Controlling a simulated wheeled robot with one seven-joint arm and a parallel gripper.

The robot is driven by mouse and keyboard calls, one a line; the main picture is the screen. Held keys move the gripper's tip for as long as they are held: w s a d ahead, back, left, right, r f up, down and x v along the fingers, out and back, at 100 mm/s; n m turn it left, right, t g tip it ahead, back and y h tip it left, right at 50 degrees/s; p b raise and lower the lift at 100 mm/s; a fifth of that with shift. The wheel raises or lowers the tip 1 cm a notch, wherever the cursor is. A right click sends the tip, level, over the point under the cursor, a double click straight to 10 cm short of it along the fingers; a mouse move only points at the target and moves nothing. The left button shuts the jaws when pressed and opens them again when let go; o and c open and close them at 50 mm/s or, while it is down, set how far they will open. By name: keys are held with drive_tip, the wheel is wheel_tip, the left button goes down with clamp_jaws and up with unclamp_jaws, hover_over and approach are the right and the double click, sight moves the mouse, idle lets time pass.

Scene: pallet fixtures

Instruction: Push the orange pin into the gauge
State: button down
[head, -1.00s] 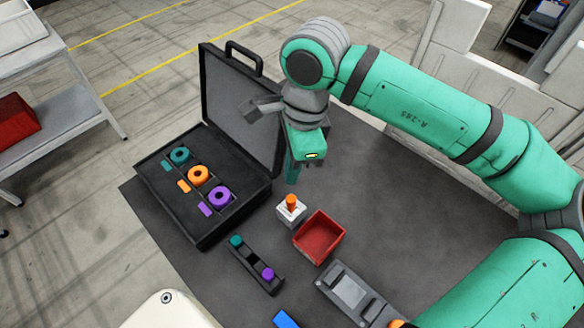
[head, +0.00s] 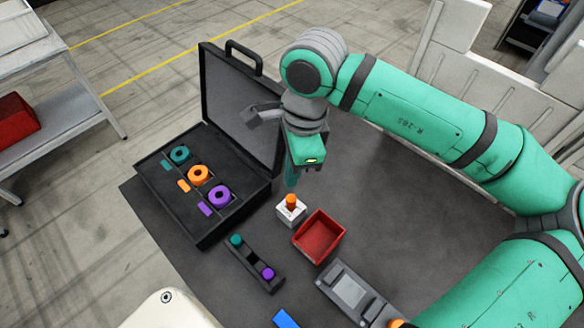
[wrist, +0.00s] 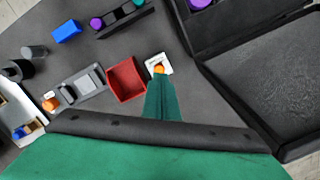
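The orange pin (head: 291,200) stands upright in the white gauge block (head: 291,214) on the dark mat. In the wrist view the pin (wrist: 159,68) shows as an orange top on the white gauge (wrist: 155,60). My gripper (head: 292,184) points down just above the pin, its teal fingers together with nothing seen between them. In the wrist view the fingertips (wrist: 160,79) overlap the near edge of the pin. I cannot tell whether they touch it. The lower part of the pin is hidden inside the gauge.
A red bin (head: 337,241) stands close beside the gauge. An open black case (head: 210,233) with teal, orange and purple rings is on the left. A dark holder (head: 243,263) with teal and purple pins and a grey fixture (head: 328,281) are nearer. The mat's right side is clear.

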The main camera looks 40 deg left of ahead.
sight(289, 199)
drive_tip(key=shift+f, duration=2.7)
drive_tip(key=shift+f, duration=0.55)
drive_tip(key=shift+r, duration=1.8)
drive_tip(key=shift+s+a+r, duration=0.1)
drive_tip(key=shift+r, duration=2.15)
